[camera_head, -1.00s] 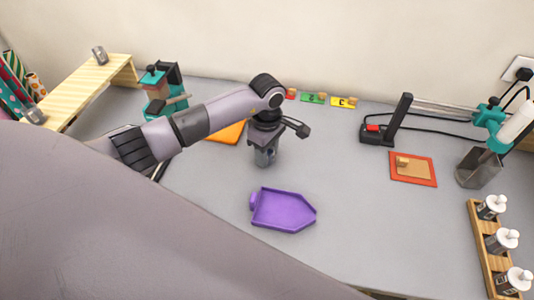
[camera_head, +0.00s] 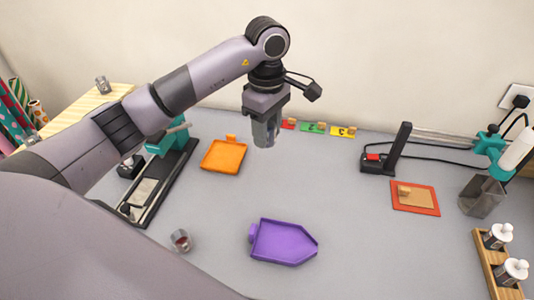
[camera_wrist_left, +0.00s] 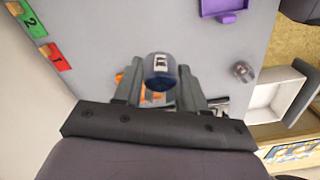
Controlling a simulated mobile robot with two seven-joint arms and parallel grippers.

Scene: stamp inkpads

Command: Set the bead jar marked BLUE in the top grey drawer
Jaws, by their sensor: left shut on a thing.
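My left gripper (camera_head: 266,138) is shut on a small clear jar (camera_head: 264,131), held above the table in front of the back wall. In the left wrist view the jar (camera_wrist_left: 160,73) sits between the fingers of the left gripper (camera_wrist_left: 160,85). It shows dark blue contents and a pale mark on top, too small to read. An open drawer (camera_wrist_left: 281,97) with a pale interior shows at the right of the left wrist view; I cannot tell its level. My right gripper is out of view.
Another jar with reddish contents (camera_head: 180,240) stands on the table; a third jar (camera_head: 102,84) is on the wooden shelf. A purple tray (camera_head: 284,242), orange tray (camera_head: 224,157) and red-edged mat (camera_head: 415,197) lie around. The table's middle is clear.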

